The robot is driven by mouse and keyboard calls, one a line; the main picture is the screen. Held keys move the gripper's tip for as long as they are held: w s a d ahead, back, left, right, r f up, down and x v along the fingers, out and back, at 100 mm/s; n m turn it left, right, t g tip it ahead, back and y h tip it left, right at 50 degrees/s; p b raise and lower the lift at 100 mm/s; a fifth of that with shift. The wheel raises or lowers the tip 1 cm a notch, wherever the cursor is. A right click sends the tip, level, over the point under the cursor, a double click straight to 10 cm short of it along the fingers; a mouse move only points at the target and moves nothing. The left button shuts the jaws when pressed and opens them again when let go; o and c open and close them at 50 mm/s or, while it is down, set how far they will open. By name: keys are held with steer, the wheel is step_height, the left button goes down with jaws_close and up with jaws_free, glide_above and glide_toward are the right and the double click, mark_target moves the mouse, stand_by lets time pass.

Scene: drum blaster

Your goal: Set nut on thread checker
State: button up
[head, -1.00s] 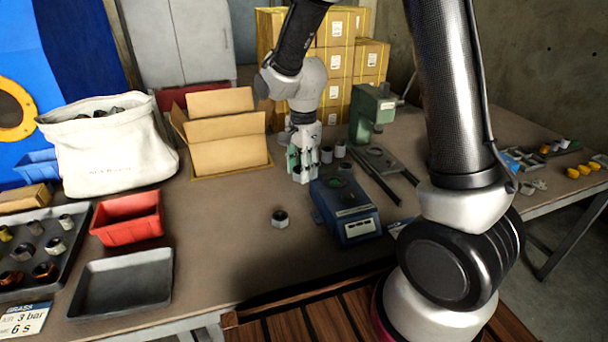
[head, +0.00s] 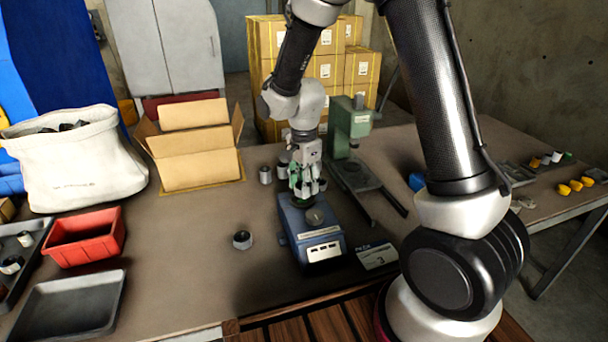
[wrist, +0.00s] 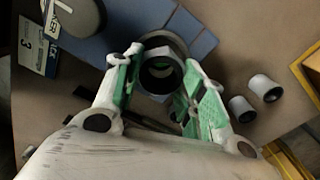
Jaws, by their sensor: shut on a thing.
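The blue thread checker (head: 312,247) stands on the table, with a round grey disc (head: 314,217) on top; the disc also shows in the wrist view (wrist: 78,14). My gripper (head: 307,188) is over the checker's back part. In the wrist view its green-padded fingers (wrist: 155,95) are shut on a dark ring-shaped nut (wrist: 160,72) with an open bore. A wider grey ring shows just behind the nut, over the checker's blue top (wrist: 110,45). I cannot tell whether the nut touches the checker. In the head view the fingers hide the nut.
A loose nut (head: 242,240) lies left of the checker. Grey cylindrical pieces (head: 265,174) stand behind it. A green press (head: 350,125) stands behind right, a label card (head: 377,256) at front right. A cardboard box (head: 195,165) and red bin (head: 86,238) are left.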

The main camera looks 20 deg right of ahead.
steer(key=shift+f, duration=0.55)
steer(key=shift+f, duration=0.6)
stand_by(0.9)
steer(key=o, duration=0.9)
step_height(320, 180, up, 11)
stand_by(0.6)
stand_by(0.3)
